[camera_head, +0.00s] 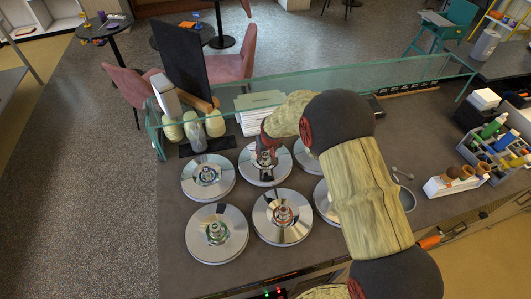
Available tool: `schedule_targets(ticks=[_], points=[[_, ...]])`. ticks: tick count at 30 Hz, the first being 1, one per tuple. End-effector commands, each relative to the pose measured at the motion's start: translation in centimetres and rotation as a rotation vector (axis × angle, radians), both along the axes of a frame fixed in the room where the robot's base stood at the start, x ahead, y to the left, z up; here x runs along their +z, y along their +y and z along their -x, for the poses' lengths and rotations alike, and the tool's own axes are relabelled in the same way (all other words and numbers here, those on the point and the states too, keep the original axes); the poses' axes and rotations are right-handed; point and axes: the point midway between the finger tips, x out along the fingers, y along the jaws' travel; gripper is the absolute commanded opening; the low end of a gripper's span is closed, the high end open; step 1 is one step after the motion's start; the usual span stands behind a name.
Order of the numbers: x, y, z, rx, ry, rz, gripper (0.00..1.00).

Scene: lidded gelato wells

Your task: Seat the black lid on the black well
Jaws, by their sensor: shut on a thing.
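My gripper (266,150) points down at the back middle of the counter, shut on the knob of a round, shiny steel lid (250,173). Its fingers and the arm hide part of that lid. The lid looks about level over its place in the back row. I cannot tell whether it rests fully on a well or sits slightly above it. The knob looks dark, but its marking colour is too small to be sure of. No well opening shows; the well under this lid is hidden.
Similar lids surround it: back left (190,180), front left (203,250), front middle (268,234), back right (306,158) and front right (323,205), the right ones partly behind my arm. A glass guard (330,90) runs along the back. A cone holder (456,184) stands right.

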Motion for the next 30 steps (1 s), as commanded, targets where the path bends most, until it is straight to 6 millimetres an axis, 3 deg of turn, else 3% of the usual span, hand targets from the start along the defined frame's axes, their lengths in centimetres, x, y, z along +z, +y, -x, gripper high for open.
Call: schedule_targets(ticks=[30], points=[[-0.78,0.01,-0.07,0.000,-0.002,0.000,0.00]])
